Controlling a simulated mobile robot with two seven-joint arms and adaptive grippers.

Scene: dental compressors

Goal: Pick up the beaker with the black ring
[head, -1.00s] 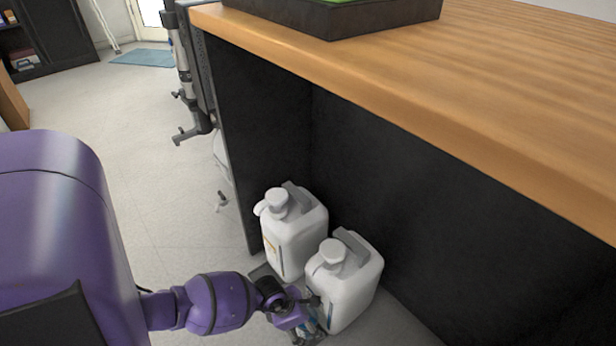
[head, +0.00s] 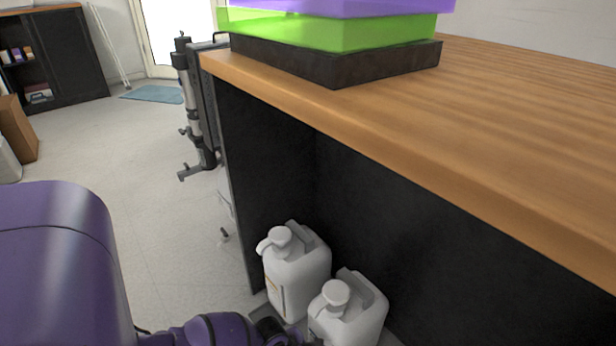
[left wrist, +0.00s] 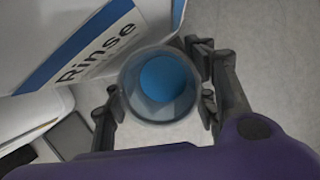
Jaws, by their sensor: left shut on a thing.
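In the left wrist view, my left gripper (left wrist: 160,104) is shut on a clear round beaker (left wrist: 162,82), with one finger on each side of it. I look into its open mouth and see a blue disc or liquid inside. I cannot make out a black ring on it for certain. My right gripper is not in view.
Two white jugs, a rear one (head: 297,278) and a front one (head: 350,318), stand under the wooden counter (head: 420,135). A jug label reading "Rinse" (left wrist: 98,52) is close to the gripper. A black tray (head: 340,66) with green and purple blocks sits on top. Open floor lies left.

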